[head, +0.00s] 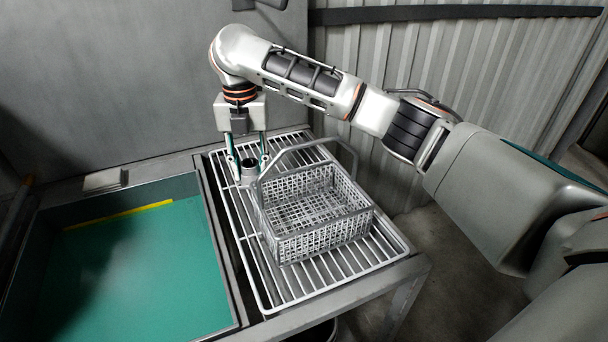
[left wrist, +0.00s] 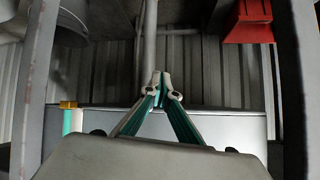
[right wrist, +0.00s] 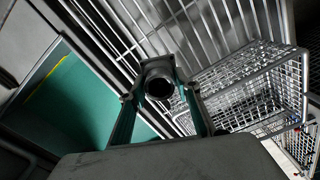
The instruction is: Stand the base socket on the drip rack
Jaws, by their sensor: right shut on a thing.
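The base socket (head: 249,171) is a short grey metal cylinder with a dark round opening. My right gripper (head: 250,163) points down and is shut around it at the far left part of the drip rack (head: 316,281), just left of the wire basket. In the right wrist view, the socket (right wrist: 158,78) sits between both fingertips, its opening facing the camera. It looks upright over the rack bars; I cannot tell whether its bottom touches them. My left gripper (left wrist: 161,88) shows only in the left wrist view, its fingertips together with nothing visible between them.
A grey wire basket (head: 318,238) with a raised handle stands on the rack, close beside the socket. A sink (head: 135,262) with a green floor and a yellow strip lies to the left. Bare bars run along the rack's left and front. A corrugated wall (head: 430,60) stands behind.

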